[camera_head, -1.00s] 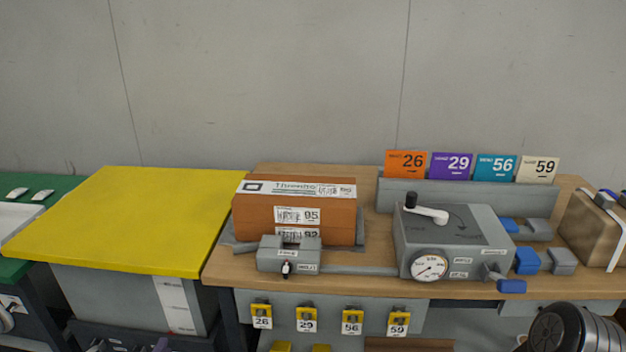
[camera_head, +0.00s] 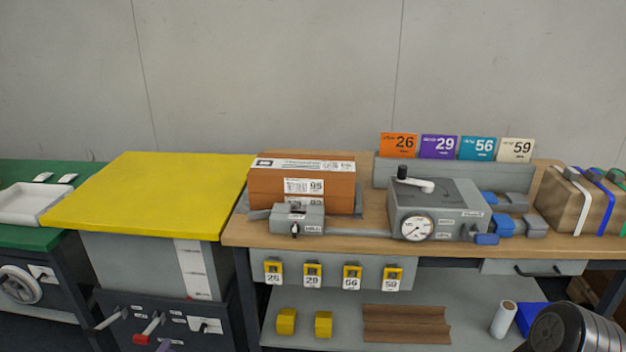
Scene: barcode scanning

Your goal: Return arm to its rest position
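Neither of my grippers can be made out in the head view. A dark rounded arm link of mine (camera_head: 575,330) shows at the bottom right corner, with no fingers visible. An orange-brown box (camera_head: 335,192) with white barcode labels reading 95 and 92 sits on the wooden workbench (camera_head: 350,246). A grey device with a crank and a round dial (camera_head: 440,205) stands to its right. A small grey block (camera_head: 297,219) stands in front of the box.
Number cards (camera_head: 438,147) stand at the bench's back. A strapped brown box (camera_head: 577,205) sits at the right. Yellow blocks (camera_head: 287,321) and a brown piece (camera_head: 406,324) lie on the lower shelf.

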